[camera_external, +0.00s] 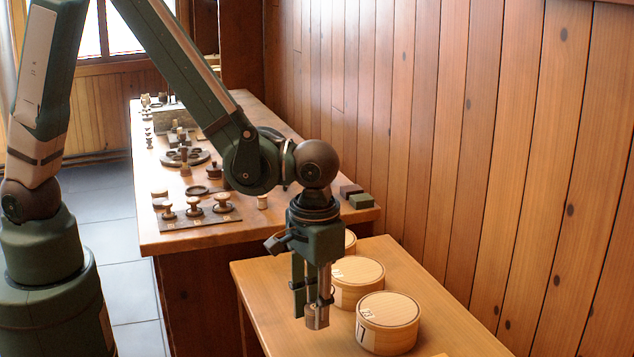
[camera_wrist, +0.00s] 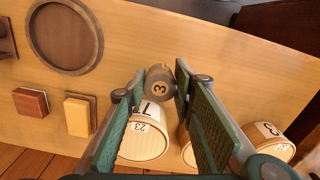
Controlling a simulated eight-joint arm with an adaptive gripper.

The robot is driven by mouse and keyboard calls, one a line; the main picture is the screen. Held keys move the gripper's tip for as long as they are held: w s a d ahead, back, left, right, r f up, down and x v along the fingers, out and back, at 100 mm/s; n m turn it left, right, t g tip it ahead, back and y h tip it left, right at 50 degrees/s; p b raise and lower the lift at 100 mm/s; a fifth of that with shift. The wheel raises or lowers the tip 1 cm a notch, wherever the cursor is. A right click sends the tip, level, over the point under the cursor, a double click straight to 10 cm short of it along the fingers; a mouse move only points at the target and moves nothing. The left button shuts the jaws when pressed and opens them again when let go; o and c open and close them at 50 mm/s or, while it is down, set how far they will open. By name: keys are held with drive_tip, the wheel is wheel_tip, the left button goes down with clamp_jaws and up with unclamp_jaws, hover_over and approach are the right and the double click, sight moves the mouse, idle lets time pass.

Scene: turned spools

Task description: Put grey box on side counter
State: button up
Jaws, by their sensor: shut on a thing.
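My gripper (camera_external: 312,302) is shut on a small grey-brown round box (camera_external: 317,316), which hangs between the fingertips. The fingers point down over the light wood side counter (camera_external: 270,287), left of the round boxes. I cannot tell how far the held box is above the surface. No other clearly grey box shows.
Pale round lidded boxes (camera_external: 388,322) (camera_external: 357,281) stand on the side counter along its right side. The wrist view shows a brown round tray (camera_wrist: 65,68), a red block (camera_wrist: 31,102) and a yellow block (camera_wrist: 78,116). A longer workbench (camera_external: 290,222) with spools stands behind.

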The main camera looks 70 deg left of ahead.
sight(315, 349)
drive_tip(key=shift+f, duration=1.05)
drive_tip(key=shift+f, duration=0.1)
drive_tip(key=shift+f+b, duration=0.45)
drive_tip(key=shift+f, duration=1.55)
drive_tip(key=shift+f, duration=0.2)
drive_tip(key=o, duration=0.8)
drive_tip(key=shift+c, duration=0.2)
drive_tip(key=shift+r, duration=0.3)
drive_tip(key=shift+r+p, duration=0.85)
drive_tip(key=shift+r, duration=5.05)
